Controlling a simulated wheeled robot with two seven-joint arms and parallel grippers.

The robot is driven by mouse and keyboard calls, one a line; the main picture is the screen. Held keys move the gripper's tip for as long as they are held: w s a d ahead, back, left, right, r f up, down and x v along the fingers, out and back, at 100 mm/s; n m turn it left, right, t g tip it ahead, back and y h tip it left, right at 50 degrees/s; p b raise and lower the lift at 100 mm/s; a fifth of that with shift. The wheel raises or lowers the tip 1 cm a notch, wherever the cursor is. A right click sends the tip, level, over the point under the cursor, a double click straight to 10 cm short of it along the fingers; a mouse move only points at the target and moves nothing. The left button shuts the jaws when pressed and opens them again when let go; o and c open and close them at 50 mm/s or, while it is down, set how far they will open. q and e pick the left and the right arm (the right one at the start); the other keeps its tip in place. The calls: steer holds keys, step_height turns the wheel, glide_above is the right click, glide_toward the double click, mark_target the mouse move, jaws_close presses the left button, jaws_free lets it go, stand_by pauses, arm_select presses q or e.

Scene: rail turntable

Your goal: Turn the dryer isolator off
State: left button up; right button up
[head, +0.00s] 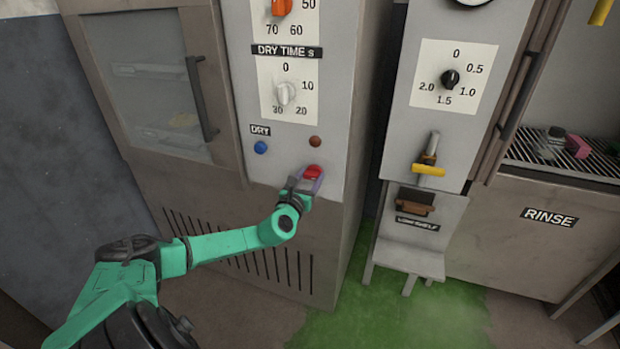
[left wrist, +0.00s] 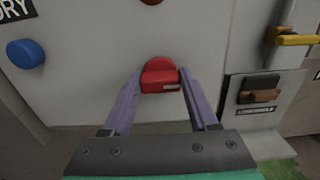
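The dryer isolator appears to be the red knob (head: 313,171) low on the dryer's grey control panel (head: 290,155). In the left wrist view the red knob (left wrist: 160,78) has a raised bar lying roughly level, with a small pale label at its right end. My left gripper (head: 305,182) is at the knob. In the left wrist view its two purple fingers (left wrist: 160,88) are apart, one on each side of the knob, with their tips close to it. I see narrow gaps but cannot rule out light contact. My right gripper is not in view.
Above the knob are a blue button (head: 260,147), a brown button (head: 315,141) and a white dry-time dial (head: 286,93). To the right stand a yellow-handled lever (head: 428,169), a low shelf (head: 408,259) and the rinse unit (head: 548,217). Green floor (head: 385,318) lies open below.

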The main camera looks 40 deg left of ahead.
arm_select(q)
steer(key=shift+c, duration=1.1)
